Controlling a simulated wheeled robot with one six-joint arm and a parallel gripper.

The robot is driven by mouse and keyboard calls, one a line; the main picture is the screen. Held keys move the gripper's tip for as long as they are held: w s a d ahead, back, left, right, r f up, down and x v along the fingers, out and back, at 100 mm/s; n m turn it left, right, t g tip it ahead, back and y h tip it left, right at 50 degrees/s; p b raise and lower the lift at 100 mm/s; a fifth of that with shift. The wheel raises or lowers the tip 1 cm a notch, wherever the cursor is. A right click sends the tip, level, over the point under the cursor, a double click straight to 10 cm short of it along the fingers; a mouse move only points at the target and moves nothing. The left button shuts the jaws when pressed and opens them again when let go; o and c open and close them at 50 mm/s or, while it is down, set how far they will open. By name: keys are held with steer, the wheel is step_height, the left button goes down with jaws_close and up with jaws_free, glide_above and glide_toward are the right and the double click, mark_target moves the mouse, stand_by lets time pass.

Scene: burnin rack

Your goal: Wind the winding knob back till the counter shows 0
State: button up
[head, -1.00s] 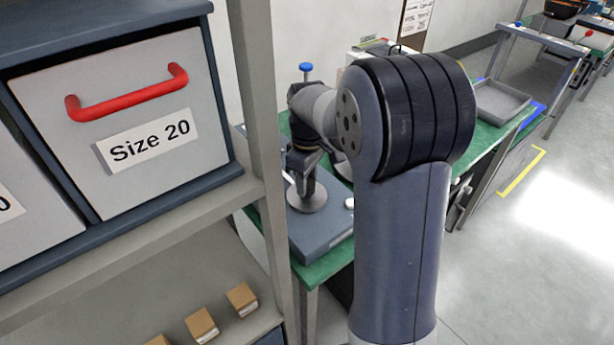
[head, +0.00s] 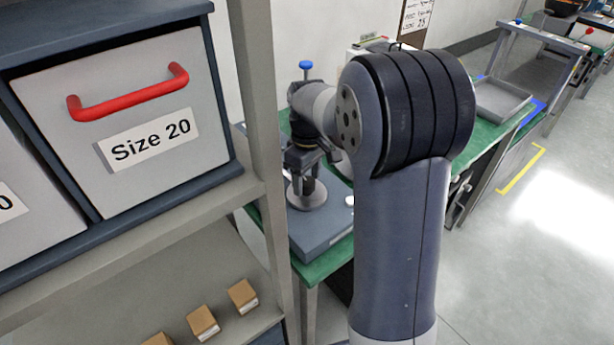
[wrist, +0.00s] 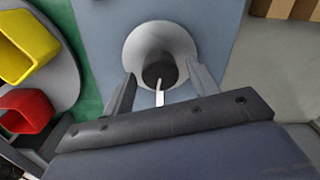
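The winding knob (wrist: 159,70) is a dark cylinder with a white pointer line, standing on a round pale dial (wrist: 182,42) in the wrist view. In the head view the pale dial (head: 306,199) sits on a blue-grey box (head: 322,232) on the green bench. My gripper (wrist: 163,91) is open, with one finger to each side of the knob and gaps visible between. It hangs above the dial in the head view (head: 308,178). I cannot see the counter or read any number.
A shelf post (head: 262,150) stands left of my arm, beside a "Size 20" drawer (head: 130,190). A yellow bin (wrist: 28,45) and a red bin (wrist: 27,111) lie left of the box. A blue-topped post (head: 306,67) rises behind my wrist. A grey tray (head: 503,101) is farther right.

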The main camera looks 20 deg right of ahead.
mark_target(308, 181)
step_height(308, 181, up, 11)
steer(key=shift+d+f, duration=0.1)
stand_by(0.6)
steer(key=shift+f, duration=0.1)
step_height(308, 181, down, 11)
steer(key=shift+r, duration=0.15)
stand_by(0.4)
steer(key=shift+r, duration=0.1)
